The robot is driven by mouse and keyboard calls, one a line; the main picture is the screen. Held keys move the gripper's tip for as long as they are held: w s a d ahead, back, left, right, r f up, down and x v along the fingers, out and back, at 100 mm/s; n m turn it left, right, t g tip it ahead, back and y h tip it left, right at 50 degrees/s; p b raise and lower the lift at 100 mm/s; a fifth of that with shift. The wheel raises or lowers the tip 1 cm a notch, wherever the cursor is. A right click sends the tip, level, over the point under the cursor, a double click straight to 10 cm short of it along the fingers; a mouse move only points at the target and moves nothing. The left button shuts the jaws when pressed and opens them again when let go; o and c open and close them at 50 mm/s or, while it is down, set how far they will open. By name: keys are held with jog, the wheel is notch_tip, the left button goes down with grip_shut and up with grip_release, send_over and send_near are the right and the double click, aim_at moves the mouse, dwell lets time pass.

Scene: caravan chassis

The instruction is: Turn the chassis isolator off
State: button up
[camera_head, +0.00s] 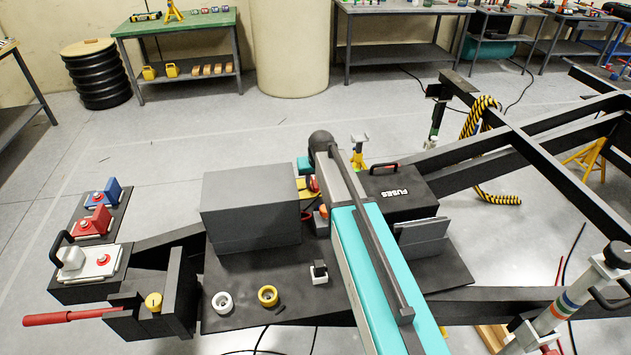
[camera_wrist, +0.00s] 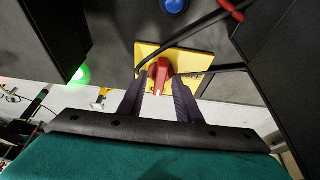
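The chassis isolator is a red handle (camera_wrist: 159,74) on a yellow plate (camera_wrist: 197,62) in the wrist view. The handle points roughly toward the bottom of that picture. My gripper (camera_wrist: 161,84) is right at it, with one dark finger on each side of the handle. The fingers stand apart, and I cannot tell whether either touches the handle. In the head view, a patch of yellow and red (camera_head: 312,186) shows beside the grey box, partly hidden by my arm.
A grey box (camera_head: 250,210) stands left of my arm and a black fuse box (camera_head: 392,192) right of it. Dark cables (camera_wrist: 190,38) cross near the yellow plate. A blue button (camera_wrist: 174,6) is above it. Dark blocks flank the gripper on both sides.

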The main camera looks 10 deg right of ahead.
grip_shut()
jog(key=shift+n+b, duration=0.3)
jog(key=shift+n, duration=0.2)
jog(key=shift+d+f+n+y+b, duration=0.15)
jog(key=shift+n+y+b, duration=0.45)
jog(key=shift+n, duration=0.5)
jog(key=n+g+y+b, duration=0.1)
jog(key=n, duration=0.2)
jog(key=shift+w+d+n+b, duration=0.1)
jog(key=shift+w+n+b, duration=0.05)
jog(key=shift+n+b, duration=0.25)
jog(key=n+b, duration=0.1)
jog(key=n, duration=0.1)
jog(key=n+g+y+b, duration=0.1)
jog(key=n, duration=0.1)
jog(key=n+g+y+b, duration=0.1)
jog(key=n, duration=0.1)
jog(key=shift+w+d+n, duration=0.15)
jog(key=shift+w+n, duration=0.1)
jog(key=shift+n, duration=0.05)
jog(key=shift+n+g+b, duration=0.6)
jog(key=shift+n+g, duration=0.2)
jog(key=shift+n, duration=1.4)
